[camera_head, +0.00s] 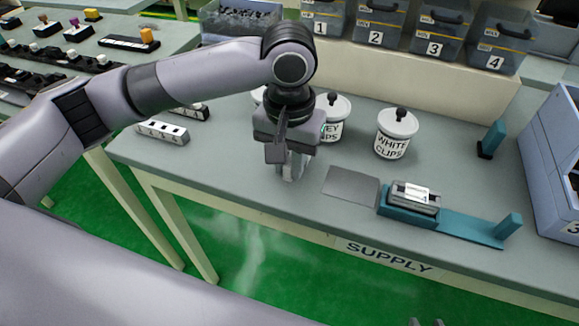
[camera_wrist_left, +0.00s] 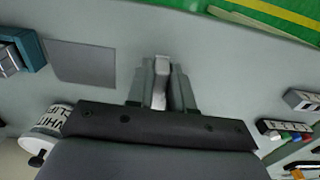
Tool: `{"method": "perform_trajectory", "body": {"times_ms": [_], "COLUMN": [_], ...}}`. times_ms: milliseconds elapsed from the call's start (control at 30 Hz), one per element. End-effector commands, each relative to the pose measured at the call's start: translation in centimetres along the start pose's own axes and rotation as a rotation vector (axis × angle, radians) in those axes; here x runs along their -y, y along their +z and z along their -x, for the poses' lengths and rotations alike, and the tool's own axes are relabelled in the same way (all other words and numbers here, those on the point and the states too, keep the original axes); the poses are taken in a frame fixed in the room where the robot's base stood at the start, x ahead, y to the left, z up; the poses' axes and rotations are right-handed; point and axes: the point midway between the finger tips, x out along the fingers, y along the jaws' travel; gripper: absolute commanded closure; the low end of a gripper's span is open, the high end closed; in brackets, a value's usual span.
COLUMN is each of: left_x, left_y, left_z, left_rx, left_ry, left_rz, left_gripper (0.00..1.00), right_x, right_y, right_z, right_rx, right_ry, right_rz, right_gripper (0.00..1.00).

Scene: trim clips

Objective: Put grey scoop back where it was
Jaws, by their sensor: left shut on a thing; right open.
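My left gripper (camera_head: 289,166) is shut on a small light-grey piece, which looks like the grey scoop (camera_wrist_left: 161,66). It holds the piece over the front part of the supply table (camera_head: 235,172). Most of the scoop is hidden by the fingers, and I cannot tell whether it touches the table. The "GREY CLIPS" jar (camera_head: 333,113) stands behind the gripper, its label partly covered. The lidded "WHITE CLIPS" jar (camera_head: 396,134) stands to the right. Another jar (camera_head: 257,95) is mostly hidden behind my left wrist.
A dark grey flat patch (camera_head: 350,185) lies right of the gripper, beside a teal fixture (camera_head: 462,228) bearing a grey labelled device (camera_head: 413,195). Slotted white blocks (camera_head: 162,132) lie to the left. Numbered bins (camera_head: 380,22) line the back; a blue crate (camera_head: 550,150) stands right.

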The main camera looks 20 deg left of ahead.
Motion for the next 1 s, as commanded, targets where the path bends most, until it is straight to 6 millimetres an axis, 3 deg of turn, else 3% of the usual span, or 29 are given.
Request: {"method": "perform_trajectory", "body": {"times_ms": [100, 467, 500, 567, 900, 1000], "left_x": [0.0, 0.0, 0.0, 0.0, 0.0, 0.0], "left_y": [0.0, 0.0, 0.0, 0.0, 0.0, 0.0], "left_z": [-1.7, -1.9, -2.0, -2.0, -1.9, -0.9], "left_rx": [0.001, 0.001, 0.0, 0.0, -0.001, -0.003], "left_ry": [-0.001, 0.0, 0.0, 0.0, 0.0, 0.001], "left_rz": [0.001, 0.0, 0.0, 0.0, -0.001, -0.001], "left_gripper": [1.0, 1.0, 0.72, 0.53, 0.53, 0.53], "right_x": [0.0, 0.0, 0.0, 0.0, 0.0, 0.0], "right_y": [0.2, -0.1, 0.0, 0.0, 0.1, 0.1], "right_z": [-0.1, 0.1, 0.1, 0.0, -0.1, 0.0], "right_rx": [0.0, 0.0, 0.0, 0.0, 0.0, 0.001], "right_ry": [0.0, 0.0, 0.0, 0.0, 0.0, 0.0], "right_rz": [0.0, 0.0, 0.0, 0.0, 0.0, 0.0], "right_gripper": [0.57, 0.57, 0.57, 0.57, 0.57, 0.57]}}
